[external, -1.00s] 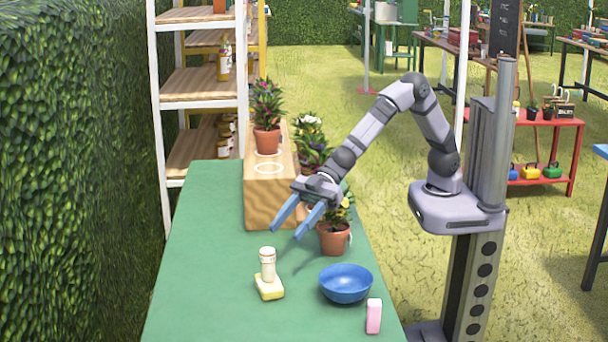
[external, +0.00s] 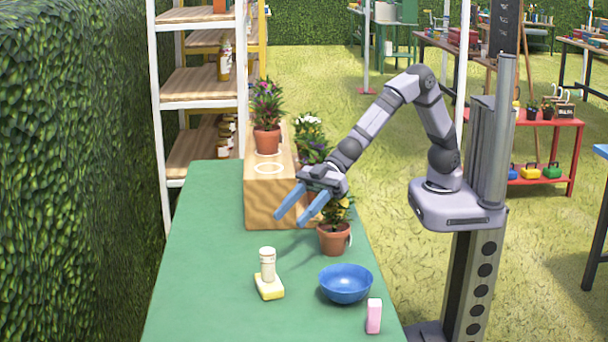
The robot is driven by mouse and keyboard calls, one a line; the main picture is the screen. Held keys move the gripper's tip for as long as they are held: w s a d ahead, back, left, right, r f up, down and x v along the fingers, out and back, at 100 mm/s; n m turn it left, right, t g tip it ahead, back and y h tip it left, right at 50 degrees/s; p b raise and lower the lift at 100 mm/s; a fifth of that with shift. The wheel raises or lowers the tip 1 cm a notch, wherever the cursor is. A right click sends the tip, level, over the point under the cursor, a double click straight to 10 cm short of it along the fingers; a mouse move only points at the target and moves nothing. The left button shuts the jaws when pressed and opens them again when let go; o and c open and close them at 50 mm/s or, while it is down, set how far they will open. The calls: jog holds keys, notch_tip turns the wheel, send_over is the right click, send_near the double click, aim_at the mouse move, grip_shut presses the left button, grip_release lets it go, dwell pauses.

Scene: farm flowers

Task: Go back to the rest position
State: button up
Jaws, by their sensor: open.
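My gripper (external: 303,205) is open and empty. Its blue fingers point down and to the left above the green table (external: 215,255), in front of the wooden block in the picture. A potted plant with yellow flowers (external: 333,238) shows just below and right of the gripper, its leaves partly hidden behind the gripper and wrist. I cannot tell whether they touch.
A wooden block (external: 272,207) bears a potted plant with purple flowers (external: 267,138). More flowers (external: 310,130) stand behind my arm. A cream bottle (external: 267,264) on a yellow sponge (external: 269,288), a blue bowl (external: 345,283) and a pink block (external: 374,316) are nearer. The table's left side is clear.

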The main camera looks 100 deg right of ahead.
jog(key=s+r+m+h+p, duration=0.3)
jog(key=s+r+m+p, duration=0.3)
jog(key=r+m+p, duration=0.3)
jog(key=s+d+f+n+g+h+b, duration=0.2)
jog(key=s+d+f+g+h+b, duration=0.15)
jog(key=s+d+f, duration=0.7)
jog(key=s+d+f+n+g+h+b, duration=0.15)
jog(key=s+d+f+g+b, duration=0.45)
jog(key=d+f, duration=0.6)
jog(key=s+d+f+m+h+b, duration=0.1)
jog(key=s+d+f+m, duration=0.15)
jog(key=d, duration=0.45)
jog(key=s+d+f+m+h+b, duration=0.1)
jog(key=s+d, duration=0.2)
jog(key=d, duration=0.4)
notch_tip(320, 180, up, 20)
jog(key=p, duration=2)
jog(key=shift+a+f, duration=0.15)
jog(key=shift+a, duration=0.05)
